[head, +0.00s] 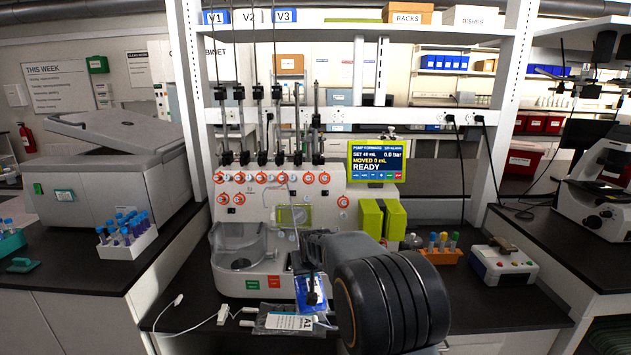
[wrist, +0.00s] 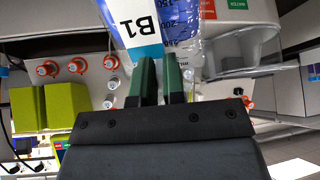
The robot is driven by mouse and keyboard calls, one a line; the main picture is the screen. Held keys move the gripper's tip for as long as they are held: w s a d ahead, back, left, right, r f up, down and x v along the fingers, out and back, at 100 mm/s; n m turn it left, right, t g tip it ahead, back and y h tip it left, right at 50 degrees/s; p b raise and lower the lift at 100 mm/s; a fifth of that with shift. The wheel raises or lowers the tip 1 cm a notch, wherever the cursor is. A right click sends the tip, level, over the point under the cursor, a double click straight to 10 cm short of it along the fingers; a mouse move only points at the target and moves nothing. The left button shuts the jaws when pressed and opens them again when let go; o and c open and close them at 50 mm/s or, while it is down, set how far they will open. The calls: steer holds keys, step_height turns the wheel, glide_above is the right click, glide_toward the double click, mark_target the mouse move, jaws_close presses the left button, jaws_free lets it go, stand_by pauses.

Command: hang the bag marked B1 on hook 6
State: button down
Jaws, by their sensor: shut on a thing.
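The bag marked B1 (wrist: 143,24) is clear plastic with blue contents. Its label shows upside down in the wrist view. My gripper (wrist: 161,75) has its green fingers shut at the bag's edge. In the head view the blue bag (head: 303,302) is low in front of the cell processor (head: 265,210), partly hidden by my wrist. Several rods with black clamps (head: 257,94) stand in a row above the processor. Hook numbers are too small to read, so I cannot tell which is hook 6.
A flat bag marked A1 (head: 289,322) lies on the dark bench in front, with a white tube and clips beside it. A tube rack (head: 128,240) is at left, an orange rack (head: 444,255) and a white button box (head: 503,263) at right. A shelf upright (head: 190,60) flanks the rods.

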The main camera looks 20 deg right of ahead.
steer(key=s+d+r+m+t+h, duration=0.1)
steer(key=d+r+t+h, duration=0.2)
steer(key=r, duration=1)
steer(key=s+d+r+m+t, duration=0.15)
steer(key=d+r+t, duration=0.35)
steer(key=r, duration=0.8)
steer(key=s+d+r+h, duration=0.1)
steer(key=s+r, duration=0.4)
steer(key=r, duration=0.4)
steer(key=s+d+r+t+h, duration=0.1)
steer(key=s+r+h, duration=0.1)
steer(key=s+r, duration=0.3)
step_height(320, 180, up, 4)
steer(key=shift+s+d+f+h, duration=0.1)
steer(key=shift+s+d+h, duration=0.05)
steer(key=shift+d+h, duration=0.2)
